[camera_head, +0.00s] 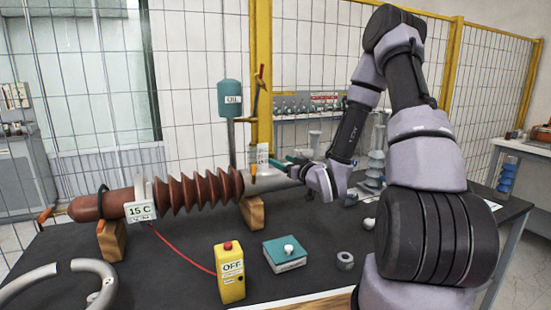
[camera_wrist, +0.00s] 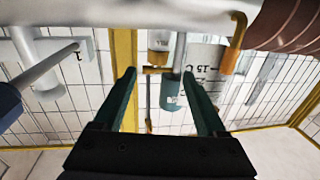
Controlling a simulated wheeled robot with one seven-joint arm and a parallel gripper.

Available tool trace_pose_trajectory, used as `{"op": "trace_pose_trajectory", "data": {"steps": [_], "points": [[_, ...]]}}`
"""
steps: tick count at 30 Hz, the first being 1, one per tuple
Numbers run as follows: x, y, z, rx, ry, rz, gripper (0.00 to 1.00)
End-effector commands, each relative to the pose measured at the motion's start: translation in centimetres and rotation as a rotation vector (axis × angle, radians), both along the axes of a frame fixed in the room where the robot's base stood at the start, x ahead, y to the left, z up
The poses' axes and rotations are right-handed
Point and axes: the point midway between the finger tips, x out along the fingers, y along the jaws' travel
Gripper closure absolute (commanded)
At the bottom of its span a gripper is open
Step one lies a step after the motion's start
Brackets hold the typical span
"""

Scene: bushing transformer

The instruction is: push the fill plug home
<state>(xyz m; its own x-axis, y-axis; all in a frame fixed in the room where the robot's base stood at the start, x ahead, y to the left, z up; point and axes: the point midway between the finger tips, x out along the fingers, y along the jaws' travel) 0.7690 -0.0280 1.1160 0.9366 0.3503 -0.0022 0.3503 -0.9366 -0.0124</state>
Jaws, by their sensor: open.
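The ribbed brown bushing (camera_head: 200,190) lies on wooden blocks, with a grey end section (camera_head: 268,180) at right. In the wrist view its ribs (camera_wrist: 290,25) show at upper right. My gripper (camera_head: 291,165) is over the grey section, its dark green fingers pointing left. In the wrist view my gripper (camera_wrist: 160,74) is open, with nothing visibly held between the fingers. An orange hooked part (camera_wrist: 233,45) stands at the bushing, just right of the fingers in the wrist view. I cannot tell for certain which part is the fill plug.
A teal oil tank (camera_head: 230,98) stands behind the bushing. A yellow OFF box (camera_head: 230,272), a teal box with a white knob (camera_head: 287,258) and a grey ring (camera_head: 345,260) are on the dark table (camera_head: 185,285). A mesh fence stands behind.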

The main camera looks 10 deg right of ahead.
Motion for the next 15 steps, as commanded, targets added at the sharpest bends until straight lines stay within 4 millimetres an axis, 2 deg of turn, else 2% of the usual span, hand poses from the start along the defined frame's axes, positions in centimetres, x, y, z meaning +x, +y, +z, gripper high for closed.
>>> {"op": "trace_pose_trajectory", "data": {"steps": [6,15], "points": [[-1.9,-1.0,0.0,-0.001,-0.001,-0.005,0.25],[-2.1,-1.1,0.0,-0.002,-0.002,-0.007,0.25]]}}
